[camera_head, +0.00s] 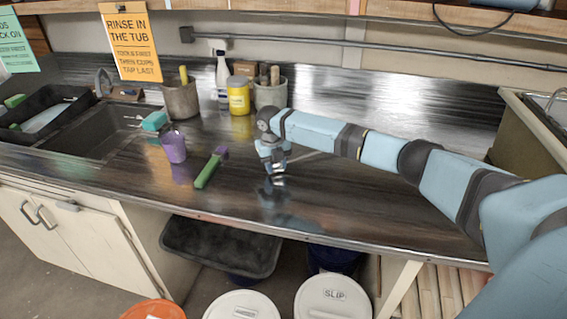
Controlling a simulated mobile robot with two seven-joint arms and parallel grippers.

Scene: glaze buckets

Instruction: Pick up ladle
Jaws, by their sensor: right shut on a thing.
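My right gripper (274,172) reaches in from the right and points down, low over the middle of the dark counter (350,195). It is shut on what appears to be the ladle (307,156); a thin pale shaft shows just right of the fingers. The rest of the ladle is hidden by the gripper or too small to make out. I cannot tell whether it still touches the counter. My left gripper is not in view.
A green-and-purple tool (210,168) and purple cup (173,147) lie left of my gripper. Grey crocks (181,100), a yellow jar (239,96) and a spray bottle (221,70) stand behind. A sink (85,130) is at left. The right counter is clear.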

